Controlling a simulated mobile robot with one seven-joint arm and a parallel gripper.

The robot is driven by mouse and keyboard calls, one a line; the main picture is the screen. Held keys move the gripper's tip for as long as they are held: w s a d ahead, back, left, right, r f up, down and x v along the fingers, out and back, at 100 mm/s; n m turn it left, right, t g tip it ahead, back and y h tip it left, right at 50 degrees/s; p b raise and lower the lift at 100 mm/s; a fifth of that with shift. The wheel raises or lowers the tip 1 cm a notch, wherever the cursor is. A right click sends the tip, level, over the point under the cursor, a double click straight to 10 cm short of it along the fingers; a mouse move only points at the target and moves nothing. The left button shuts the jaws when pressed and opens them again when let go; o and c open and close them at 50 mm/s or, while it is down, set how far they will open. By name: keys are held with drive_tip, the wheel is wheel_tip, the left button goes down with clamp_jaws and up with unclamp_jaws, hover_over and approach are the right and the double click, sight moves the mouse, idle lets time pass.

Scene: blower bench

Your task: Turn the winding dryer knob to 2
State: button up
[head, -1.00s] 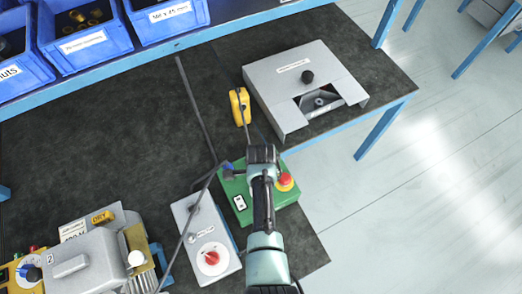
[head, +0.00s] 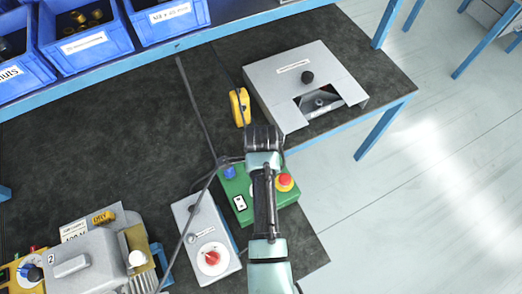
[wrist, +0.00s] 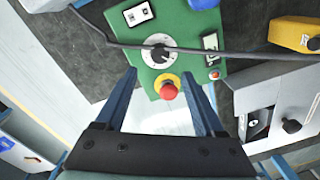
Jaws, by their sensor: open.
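A green box (head: 229,188) lies below my arm in the head view, with a red button (head: 285,180) on a yellow collar and a blue part (head: 229,172). The wrist view shows its dark knob (wrist: 160,53) on a white dial; my arm hides this knob in the head view. Its label and numbers are too small to read, so I cannot confirm it is the winding dryer knob. My gripper (wrist: 159,76) is open and empty, its fingertips apart in the picture either side of the space just below the dial, near the red button (wrist: 168,91).
A grey box with a red knob (head: 212,257) stands at lower left of the green box. A dark cable (wrist: 230,53) crosses the green box. A yellow object (head: 239,106) and grey housing (head: 300,75) lie beyond. Blue bins (head: 85,45) line the back.

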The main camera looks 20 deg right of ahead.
drive_tip(key=shift+s+r, duration=0.1)
drive_tip(key=shift+r, duration=2.05)
